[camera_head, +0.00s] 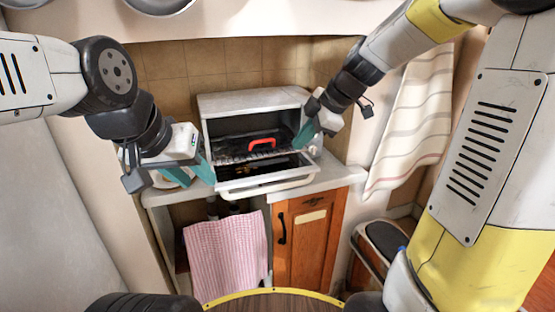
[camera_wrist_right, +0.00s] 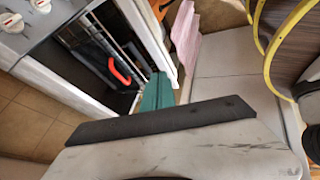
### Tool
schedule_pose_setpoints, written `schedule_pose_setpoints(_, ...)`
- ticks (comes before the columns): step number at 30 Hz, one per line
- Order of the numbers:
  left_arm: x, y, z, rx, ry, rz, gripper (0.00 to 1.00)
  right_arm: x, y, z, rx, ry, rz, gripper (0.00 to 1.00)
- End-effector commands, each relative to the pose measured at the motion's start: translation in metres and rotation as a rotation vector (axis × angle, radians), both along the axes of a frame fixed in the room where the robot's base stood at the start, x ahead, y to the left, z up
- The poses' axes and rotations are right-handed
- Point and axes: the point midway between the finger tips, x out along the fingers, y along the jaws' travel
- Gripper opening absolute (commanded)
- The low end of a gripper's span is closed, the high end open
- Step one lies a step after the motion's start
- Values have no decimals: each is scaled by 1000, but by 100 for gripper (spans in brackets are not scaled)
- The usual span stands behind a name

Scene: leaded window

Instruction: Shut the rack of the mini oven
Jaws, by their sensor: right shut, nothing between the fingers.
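The white mini oven (camera_head: 250,101) stands on the counter with its door (camera_head: 268,188) folded down at the front. Its wire rack (camera_head: 232,156) shows in the opening; how far it sticks out is hard to tell. A red handle-like piece (camera_head: 262,144) is at the rack and shows in the right wrist view (camera_wrist_right: 119,69). My right gripper (camera_head: 304,134) is shut and empty at the right side of the opening; its teal fingers (camera_wrist_right: 157,93) show beside the door. My left gripper (camera_head: 195,174) is left of the oven, its teal fingers apart and apparently empty.
The white counter (camera_head: 338,176) has a little free room right of the oven. A pink checked towel (camera_head: 226,255) hangs below, beside a wooden cupboard door (camera_head: 310,238). A striped cloth (camera_head: 415,120) hangs at the right, above a bin (camera_head: 383,238).

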Motion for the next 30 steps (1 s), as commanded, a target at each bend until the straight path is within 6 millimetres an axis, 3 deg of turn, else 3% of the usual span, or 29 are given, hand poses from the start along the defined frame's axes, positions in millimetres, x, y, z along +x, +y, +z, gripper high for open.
schedule_pose_setpoints(8,0,0,0,0,0,0,36,13,10,-18,-13,-25,63,0)
schedule_pose_setpoints(21,0,0,0,0,0,0,36,40,52,-92,-14,-24,62,0)
schedule_pose_setpoints(30,0,0,0,0,0,0,36,73,60,-95,-14,-27,60,0)
